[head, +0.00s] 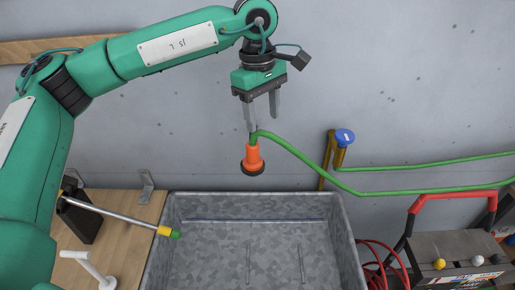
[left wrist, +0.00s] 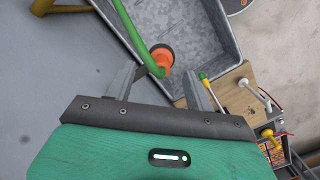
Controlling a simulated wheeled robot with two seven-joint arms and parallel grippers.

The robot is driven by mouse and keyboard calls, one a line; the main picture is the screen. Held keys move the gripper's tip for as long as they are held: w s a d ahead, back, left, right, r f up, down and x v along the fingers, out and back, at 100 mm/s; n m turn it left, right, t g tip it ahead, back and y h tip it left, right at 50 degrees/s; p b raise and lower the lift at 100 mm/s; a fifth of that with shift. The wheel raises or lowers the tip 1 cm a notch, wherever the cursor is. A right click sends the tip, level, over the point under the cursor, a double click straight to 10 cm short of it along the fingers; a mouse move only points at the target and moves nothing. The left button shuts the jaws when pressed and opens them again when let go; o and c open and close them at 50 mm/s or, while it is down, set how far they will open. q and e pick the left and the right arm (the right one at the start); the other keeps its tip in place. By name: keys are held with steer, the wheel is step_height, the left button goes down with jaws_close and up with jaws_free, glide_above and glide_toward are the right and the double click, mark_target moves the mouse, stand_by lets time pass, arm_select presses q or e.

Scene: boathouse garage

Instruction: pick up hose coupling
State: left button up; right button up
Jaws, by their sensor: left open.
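The hose coupling (head: 253,158) is orange with a dark lower rim, at the end of a green hose (head: 330,181). In the head view it hangs above the back of a grey metal sink. My left gripper (head: 262,128) points down just above it, fingers apart. In the left wrist view the coupling (left wrist: 161,58) shows beyond the fingertips of my left gripper (left wrist: 157,75), and the hose passes between the fingers. I cannot tell whether a finger touches the hose or coupling. My right gripper is not in view.
The grey sink (head: 167,230) lies below. A wooden bench (head: 135,211) at left carries a rod with a yellow and green tip (head: 168,232). A red-handled toolbox (head: 455,250) stands at right with red cable.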

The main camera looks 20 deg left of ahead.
mark_target(252, 144)
arm_select(q)
steer(key=shift+y, duration=0.6)
steer(key=a+f+p, duration=0.1)
steer(key=f, duration=0.1)
steer(key=a+f+p, duration=0.1)
steer(key=f, duration=0.1)
steer(key=w+f+p, duration=0.1)
steer(key=f, duration=0.1)
steer(key=shift+a+f, duration=0.1)
steer(key=shift+a, duration=0.3)
steer(key=shift+f+p, duration=0.3)
steer(key=shift+f, duration=0.1)
steer(key=f+p, duration=0.2)
steer(key=f, duration=0.1)
steer(key=f+p, duration=0.1)
steer(key=shift+s+f, duration=0.2)
steer(key=shift+s, duration=0.05)
steer(key=shift+f, duration=0.3)
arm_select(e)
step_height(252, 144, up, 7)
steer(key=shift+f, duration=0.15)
arm_select(q)
steer(key=shift+c, duration=0.8)
steer(key=c, duration=1)
